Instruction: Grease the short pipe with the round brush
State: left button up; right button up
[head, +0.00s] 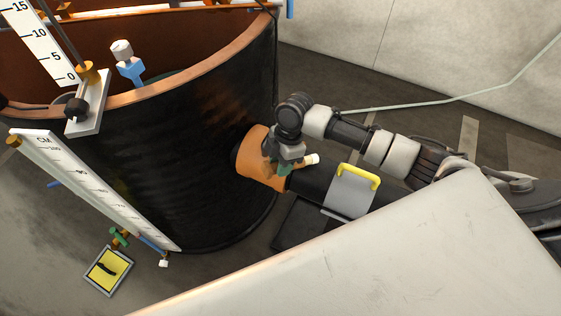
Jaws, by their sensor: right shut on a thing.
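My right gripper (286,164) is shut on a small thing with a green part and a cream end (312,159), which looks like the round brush. Its bristles cannot be made out. The gripper is over an orange pipe piece (257,150), which seems to be the short pipe. This piece sticks out low from the side of a large black tank (170,135), with a black pipe (315,185) running on from it to the right. I cannot tell whether the brush touches the orange piece. My left gripper is out of view.
A pale flat surface (400,260) fills the lower right. A white scale (95,185) leans along the tank. A yellow-faced panel (108,270) lies at lower left. A pale hose (450,100) crosses behind.

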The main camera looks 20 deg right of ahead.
jog(key=shift+f, duration=0.4)
dwell(0.3)
jog(key=shift+w+r, duration=0.1)
jog(key=shift+w, duration=0.05)
dwell(0.4)
jog(key=shift+p, duration=0.35)
dwell(0.6)
dwell(0.5)
jog(key=shift+p, duration=0.55)
dwell(0.3)
jog(key=r+p, duration=0.8)
jog(key=shift+s, duration=0.2)
jog(key=shift+f, duration=0.1)
dwell(0.6)
jog(key=shift+w, duration=0.1)
